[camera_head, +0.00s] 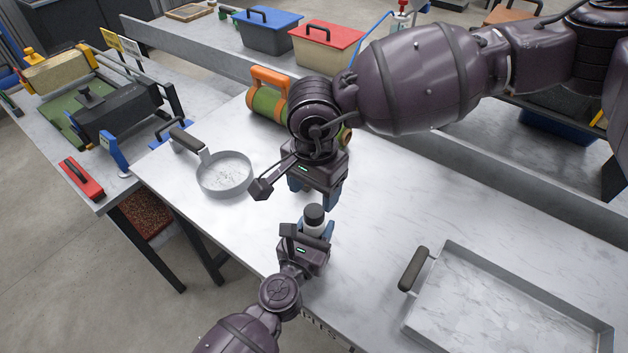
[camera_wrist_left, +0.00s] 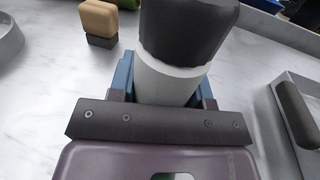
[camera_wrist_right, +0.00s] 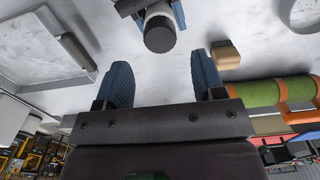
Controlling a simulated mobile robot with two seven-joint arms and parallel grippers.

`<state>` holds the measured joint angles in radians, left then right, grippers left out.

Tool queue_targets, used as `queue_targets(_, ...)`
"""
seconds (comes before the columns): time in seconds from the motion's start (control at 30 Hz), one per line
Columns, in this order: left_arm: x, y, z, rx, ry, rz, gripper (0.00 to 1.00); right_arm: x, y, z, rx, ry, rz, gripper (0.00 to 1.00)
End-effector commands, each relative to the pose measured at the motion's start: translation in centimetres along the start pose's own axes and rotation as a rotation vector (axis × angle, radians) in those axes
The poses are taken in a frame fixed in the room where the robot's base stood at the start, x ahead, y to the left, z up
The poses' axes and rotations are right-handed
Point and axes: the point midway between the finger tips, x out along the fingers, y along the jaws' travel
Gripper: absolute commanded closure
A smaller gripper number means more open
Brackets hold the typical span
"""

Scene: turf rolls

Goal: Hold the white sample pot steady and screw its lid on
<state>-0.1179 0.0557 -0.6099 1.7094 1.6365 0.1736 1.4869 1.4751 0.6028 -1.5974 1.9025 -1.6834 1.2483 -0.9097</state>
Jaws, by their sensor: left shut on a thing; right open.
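The white sample pot (camera_head: 313,228) stands upright near the table's front edge, with its dark lid (camera_head: 314,213) sitting on top. My left gripper (camera_head: 316,232) is shut around the pot's body, its blue fingers on both sides. In the left wrist view the white pot (camera_wrist_left: 165,82) shows between the fingers, and the dark lid (camera_wrist_left: 187,28) covers its top; I cannot tell how tight it is. My right gripper (camera_head: 312,192) is open and empty, above and behind the lid. In the right wrist view the lid (camera_wrist_right: 159,34) lies beyond the open fingertips.
A small wooden block with a dark base (camera_wrist_left: 98,18) stands behind the pot. A round pan (camera_head: 224,174) is to the left, a large tray (camera_head: 440,255) with a dark handle to the right. A green and orange roll (camera_head: 267,101) lies behind. Table between pot and tray is clear.

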Motion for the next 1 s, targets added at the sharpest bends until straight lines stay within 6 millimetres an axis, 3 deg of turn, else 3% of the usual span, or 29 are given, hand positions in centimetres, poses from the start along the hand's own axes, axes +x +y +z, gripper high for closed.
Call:
queue_targets(0.4, 0.0, 0.0, 0.0, 0.000, 0.000, 0.000, 1.00, 5.3, 0.0, 0.0, 0.000, 0.000, 0.001, 0.37)
queue_targets(0.87, 0.0, 0.0, 0.0, 0.000, 0.000, 0.000, 1.00, 6.2, 0.0, 0.0, 0.001, 0.000, 0.001, 0.37)
queue_targets(1.0, 0.0, 0.0, 0.0, 0.000, 0.000, 0.000, 1.00, 6.2, 0.0, 0.0, 0.001, 0.001, 0.001, 0.57)
